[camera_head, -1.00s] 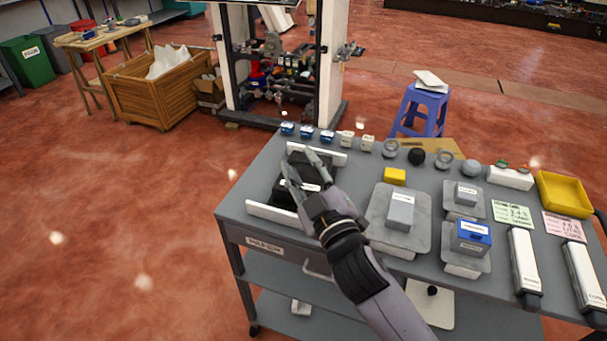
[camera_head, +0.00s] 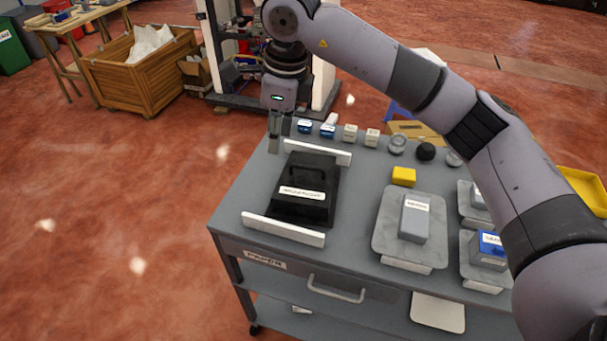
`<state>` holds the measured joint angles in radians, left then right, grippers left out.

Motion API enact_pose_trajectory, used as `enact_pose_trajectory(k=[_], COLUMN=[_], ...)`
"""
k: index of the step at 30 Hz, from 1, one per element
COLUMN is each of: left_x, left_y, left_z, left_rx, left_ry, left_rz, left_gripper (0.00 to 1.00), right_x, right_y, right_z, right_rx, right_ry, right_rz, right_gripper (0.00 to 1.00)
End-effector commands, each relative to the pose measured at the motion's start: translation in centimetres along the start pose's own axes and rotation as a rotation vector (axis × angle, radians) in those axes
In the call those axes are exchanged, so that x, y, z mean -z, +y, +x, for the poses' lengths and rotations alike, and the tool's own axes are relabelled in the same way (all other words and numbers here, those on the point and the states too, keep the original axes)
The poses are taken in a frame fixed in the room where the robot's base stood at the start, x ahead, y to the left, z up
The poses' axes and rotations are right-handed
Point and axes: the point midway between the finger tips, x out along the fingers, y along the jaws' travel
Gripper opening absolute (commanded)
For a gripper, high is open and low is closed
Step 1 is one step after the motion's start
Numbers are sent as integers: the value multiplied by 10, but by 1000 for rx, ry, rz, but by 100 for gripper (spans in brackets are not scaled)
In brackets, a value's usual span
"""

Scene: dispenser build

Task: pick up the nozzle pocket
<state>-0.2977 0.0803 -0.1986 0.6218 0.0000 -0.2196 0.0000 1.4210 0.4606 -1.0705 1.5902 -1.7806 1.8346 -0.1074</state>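I cannot make out a label that reads nozzle pocket. A black block with a white label (camera_head: 303,193) lies on the grey cart top (camera_head: 238,195), between two white rails. Small blue pieces with pale labels (camera_head: 305,127) stand in a row along the back edge. My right gripper (camera_head: 280,138) points down at the back left corner of the cart, left of the visible blue pieces. Its fingers are at the spot of the leftmost blue piece, which I cannot see now. I cannot tell whether they hold it. My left gripper is not in view.
Small white pieces (camera_head: 350,133) continue the row. A yellow block (camera_head: 404,177) and a grey block (camera_head: 413,218) on a grey plate (camera_head: 385,240) stand to the right. My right arm covers the right side. A wooden crate (camera_head: 125,85) stands on the floor behind.

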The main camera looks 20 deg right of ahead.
Motion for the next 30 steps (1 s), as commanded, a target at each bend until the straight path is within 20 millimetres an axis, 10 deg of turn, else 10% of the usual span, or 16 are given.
enact_pose_trajectory(k=[7, 21, 30], left_x=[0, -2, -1], left_y=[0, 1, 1], left_z=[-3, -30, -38], left_rx=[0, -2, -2], left_ry=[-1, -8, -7], left_rz=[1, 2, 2], left_gripper=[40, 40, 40], right_x=[40, 57, 61], right_y=[-35, -45, -48], right_z=[-23, 69, 93], right_rx=[119, 116, 117], right_ry=[174, 174, 172], right_rz=[60, 59, 59], right_gripper=[32, 32, 32])
